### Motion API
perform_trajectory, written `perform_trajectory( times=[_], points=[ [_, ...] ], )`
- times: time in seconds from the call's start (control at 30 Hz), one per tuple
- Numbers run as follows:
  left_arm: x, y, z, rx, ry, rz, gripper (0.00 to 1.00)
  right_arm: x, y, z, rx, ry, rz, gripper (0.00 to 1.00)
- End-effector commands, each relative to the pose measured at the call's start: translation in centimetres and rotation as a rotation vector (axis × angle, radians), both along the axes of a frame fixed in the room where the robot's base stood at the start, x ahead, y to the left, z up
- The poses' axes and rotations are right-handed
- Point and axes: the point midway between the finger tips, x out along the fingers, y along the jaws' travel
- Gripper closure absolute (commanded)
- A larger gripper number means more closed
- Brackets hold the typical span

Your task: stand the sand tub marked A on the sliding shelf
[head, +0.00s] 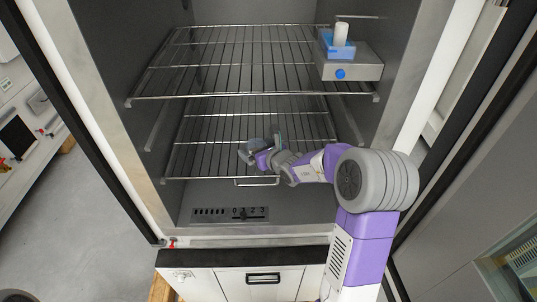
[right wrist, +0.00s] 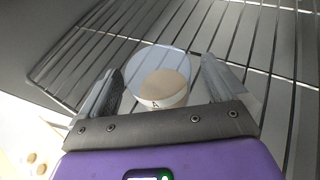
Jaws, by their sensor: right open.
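The sand tub marked A (right wrist: 160,88) is a round, clear tub with pale sand and an "A" on its near side. It appears upright on the wire bars of the lower shelf (head: 205,150), which has a wire handle (head: 257,183) at its front edge. In the head view the tub (head: 256,144) is small and partly hidden by the gripper. My right gripper (head: 262,147) is open, with one finger on each side of the tub. The right wrist view shows a gap between the tub and each finger of the gripper (right wrist: 163,90). My left gripper is not in view.
An upper wire shelf (head: 230,70) hangs above my right gripper. A grey box with a blue knob (head: 350,68) stands at its right, with a blue item and white cylinder (head: 340,38) on top. Chamber walls close in both sides. The lower shelf is otherwise clear where seen.

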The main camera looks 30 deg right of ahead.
Motion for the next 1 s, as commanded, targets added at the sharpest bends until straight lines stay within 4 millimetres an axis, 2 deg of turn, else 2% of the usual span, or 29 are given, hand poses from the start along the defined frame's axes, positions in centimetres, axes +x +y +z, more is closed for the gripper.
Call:
perform_trajectory(
  times=[0.3, 0.5, 0.7, 1.0],
  points=[
    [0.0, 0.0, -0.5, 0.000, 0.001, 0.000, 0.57, -5.7, 0.0, 2.3, 0.001, -0.003, -0.001, 0.02],
    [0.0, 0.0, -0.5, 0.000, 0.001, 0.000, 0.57, -8.5, -0.1, 3.5, 0.000, -0.001, -0.001, 0.02],
    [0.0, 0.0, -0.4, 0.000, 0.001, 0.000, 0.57, -9.8, 0.0, 4.0, -0.001, 0.001, 0.000, 0.02],
    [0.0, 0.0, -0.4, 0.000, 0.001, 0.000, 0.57, -10.0, 0.0, 4.0, 0.000, 0.002, 0.001, 0.02]
  ],
)
